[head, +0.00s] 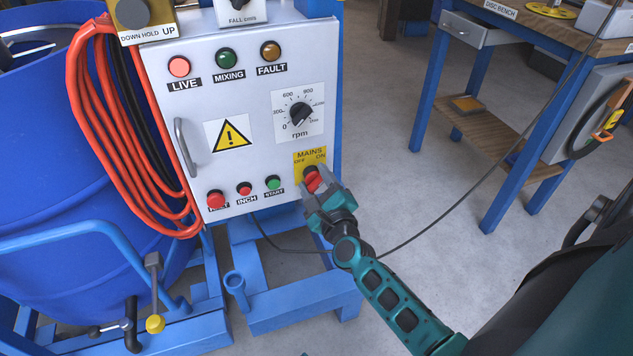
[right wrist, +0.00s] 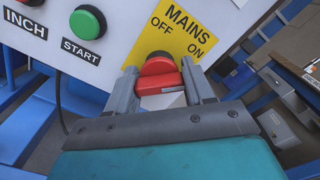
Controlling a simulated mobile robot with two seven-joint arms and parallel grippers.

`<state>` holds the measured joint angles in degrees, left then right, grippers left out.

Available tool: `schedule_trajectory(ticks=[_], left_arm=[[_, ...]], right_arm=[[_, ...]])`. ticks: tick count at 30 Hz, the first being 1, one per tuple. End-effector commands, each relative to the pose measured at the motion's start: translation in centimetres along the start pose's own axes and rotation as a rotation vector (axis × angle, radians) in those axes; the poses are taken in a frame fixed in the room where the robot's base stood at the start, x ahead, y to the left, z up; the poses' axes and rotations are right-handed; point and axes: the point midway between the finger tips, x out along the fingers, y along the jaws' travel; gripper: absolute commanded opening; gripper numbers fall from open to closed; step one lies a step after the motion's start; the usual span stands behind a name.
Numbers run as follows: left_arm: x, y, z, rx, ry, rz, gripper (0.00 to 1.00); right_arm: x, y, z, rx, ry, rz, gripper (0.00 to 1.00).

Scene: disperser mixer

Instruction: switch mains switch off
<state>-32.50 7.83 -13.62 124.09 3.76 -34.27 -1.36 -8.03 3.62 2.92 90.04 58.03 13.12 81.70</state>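The mains switch (head: 313,181) is a red rotary handle on a yellow plate marked OFF and ON, at the lower right of the grey control panel (head: 180,120). My right gripper (head: 323,194) is at the switch. In the right wrist view the red handle (right wrist: 160,76) sits between the two fingers of my right gripper (right wrist: 163,92), with a finger against each side. The fingers partly hide the handle's ends, and its exact pointing is hard to read. The LIVE lamp (head: 179,67) looks bright pinkish red. My left gripper is not in view.
A green START button (head: 273,183), red INCH button (head: 244,188) and larger red button (head: 215,199) sit left of the switch. The rpm dial (head: 300,113) is above. A thin dark cable runs behind my right arm. A blue bench (head: 440,70) stands right, beyond open floor.

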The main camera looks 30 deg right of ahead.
Motion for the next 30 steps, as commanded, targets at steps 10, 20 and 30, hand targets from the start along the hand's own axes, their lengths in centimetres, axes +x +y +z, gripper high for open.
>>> schedule_trajectory(ticks=[10,20,30], left_arm=[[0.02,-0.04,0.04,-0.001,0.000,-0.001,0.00],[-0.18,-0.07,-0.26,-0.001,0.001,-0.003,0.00],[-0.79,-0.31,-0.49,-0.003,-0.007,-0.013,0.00]], right_arm=[[-0.02,0.00,0.00,0.000,0.000,0.000,0.21],[-0.02,-0.06,0.09,-0.060,0.000,0.001,0.21],[-0.01,-0.16,0.19,-0.310,0.000,0.002,0.21]])
